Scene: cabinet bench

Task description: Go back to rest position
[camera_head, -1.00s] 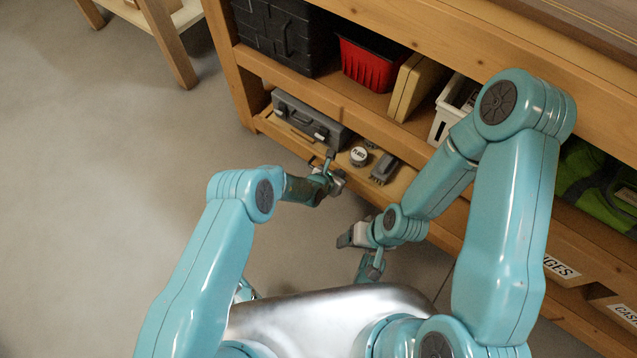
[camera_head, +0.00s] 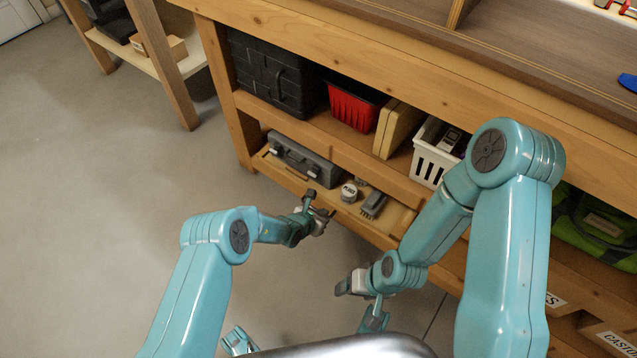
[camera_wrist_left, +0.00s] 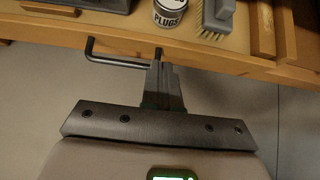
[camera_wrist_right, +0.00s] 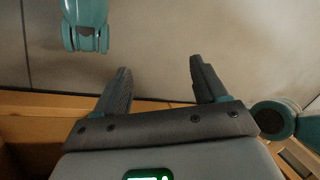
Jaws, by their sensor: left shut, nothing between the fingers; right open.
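My left gripper (camera_head: 318,212) is just in front of the low wooden drawer (camera_head: 385,240). In the left wrist view its fingers (camera_wrist_left: 160,78) are together with nothing seen between them. A dark bar handle (camera_wrist_left: 115,61) on the drawer front lies beside the fingertips; whether they touch it I cannot tell. My right gripper (camera_head: 348,286) hangs low beside the bench, to the right of and below the left one. In the right wrist view its fingers (camera_wrist_right: 160,75) are spread apart and empty, above floor.
The drawer holds a grey toolbox (camera_head: 303,160), a tin marked PLUGS (camera_head: 349,191) and a brush (camera_head: 373,204). The shelf above holds a black case (camera_head: 275,78), a red bin (camera_head: 353,104) and a white basket (camera_head: 434,155). Floor (camera_head: 110,200) on the left is clear.

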